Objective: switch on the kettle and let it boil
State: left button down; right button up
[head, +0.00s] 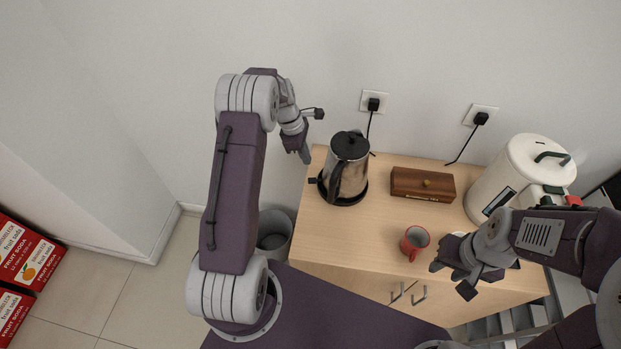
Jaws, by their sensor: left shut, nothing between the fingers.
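The kettle (349,172) is steel-coloured with a black lid and a black handle facing the front. It stands upright on a round black base (346,200) at the back left of the counter. A small dark tab (312,181) sticks out at the left of the base. My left gripper (305,157) is shut and empty, pointing down just left of the kettle, apart from it in this view. My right gripper (452,279) is open and empty near the counter's front edge, right of the red mug. No lit indicator or steam can be made out.
A red mug (413,246) stands near the front of the wooden counter (340,235). A brown wooden box (422,185) lies at the back. A large white urn (500,180) stands at the right. Two wall sockets (374,97) hold black plugs. A bin (273,240) stands left of the counter.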

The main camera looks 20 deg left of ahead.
aim_at(309, 180)
pick_arm(q)
jog(key=shift+s+a+f, duration=0.4)
jog(key=shift+s+f, duration=0.1)
jog(key=shift+f, duration=0.1)
jog(key=b+x, duration=0.6)
jog(key=x, duration=0.1)
jog(key=shift+b, duration=0.3)
jog(key=shift+s, duration=0.1)
jog(key=shift+f+b, duration=0.45)
jog(key=shift+f, duration=0.35)
jog(key=s+a+r+p, duration=0.1)
jog(key=a+r, duration=0.4)
jog(key=r, duration=0.4)
jog(key=shift+s+r+p, duration=0.15)
jog(key=shift+r+p, duration=0.2)
jog(key=shift+r, duration=0.05)
